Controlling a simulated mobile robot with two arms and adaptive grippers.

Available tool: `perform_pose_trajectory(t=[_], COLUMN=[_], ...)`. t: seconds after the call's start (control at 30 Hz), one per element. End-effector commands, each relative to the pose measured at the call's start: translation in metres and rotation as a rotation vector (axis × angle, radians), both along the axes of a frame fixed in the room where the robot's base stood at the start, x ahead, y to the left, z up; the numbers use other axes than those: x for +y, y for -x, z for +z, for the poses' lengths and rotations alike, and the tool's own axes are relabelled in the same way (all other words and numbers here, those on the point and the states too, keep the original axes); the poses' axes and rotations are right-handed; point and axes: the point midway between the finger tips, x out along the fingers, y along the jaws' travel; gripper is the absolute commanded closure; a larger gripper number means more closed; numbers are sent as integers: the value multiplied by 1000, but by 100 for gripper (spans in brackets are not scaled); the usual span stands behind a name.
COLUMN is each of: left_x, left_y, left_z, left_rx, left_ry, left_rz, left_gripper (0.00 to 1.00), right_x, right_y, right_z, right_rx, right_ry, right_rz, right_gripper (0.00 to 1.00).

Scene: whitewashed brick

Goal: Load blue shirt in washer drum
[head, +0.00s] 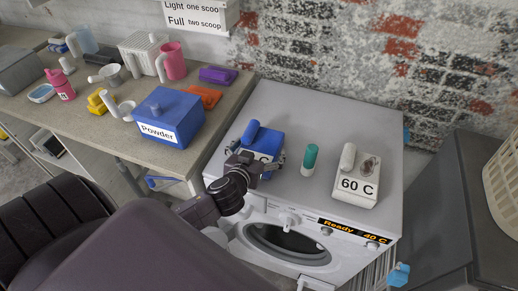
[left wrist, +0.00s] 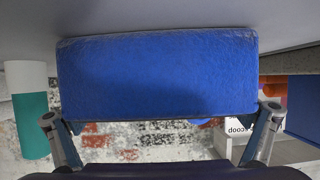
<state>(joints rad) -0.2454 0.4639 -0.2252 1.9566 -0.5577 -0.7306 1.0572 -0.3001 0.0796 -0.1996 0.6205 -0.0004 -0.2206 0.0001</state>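The blue shirt (head: 268,139) lies folded on top of the white washer (head: 300,110), with a blue roll on it and a white label partly hidden by my gripper. My left gripper (head: 258,167) is at its front edge. In the left wrist view the blue shirt (left wrist: 155,75) fills the space between the widely spread fingers of the left gripper (left wrist: 158,118); I cannot tell whether they touch it. The washer's dark round drum front (head: 288,243) shows below, partly hidden by my arm. Its display reads "Ready 40 C". My right gripper is not in view.
A teal-and-white cylinder (head: 310,159) and a white folded stack (head: 357,185) labelled "60 C", with a dark stain, stand on the washer to the right. A blue "Powder" box (head: 170,115) is on the cluttered counter (head: 100,135) at left. The washer top's back is clear.

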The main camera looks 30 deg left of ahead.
Motion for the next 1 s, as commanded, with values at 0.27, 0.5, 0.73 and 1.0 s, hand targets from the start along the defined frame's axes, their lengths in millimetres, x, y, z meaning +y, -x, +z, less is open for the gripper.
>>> perform_pose_trajectory(t=[0.27, 0.5, 0.73, 1.0], left_x=[0, 0, 0, -1], left_y=[0, 0, -1, -1], left_z=[0, 1, 11, 68], left_rx=[0, -2, -5, -9], left_ry=[0, 1, 1, 1], left_rz=[0, -1, 0, -2], left_gripper=[39, 50, 50, 50], right_x=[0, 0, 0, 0], right_y=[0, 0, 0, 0], right_z=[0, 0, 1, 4], right_rx=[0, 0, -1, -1], right_ry=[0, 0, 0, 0], right_rz=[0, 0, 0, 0], right_gripper=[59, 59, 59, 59])
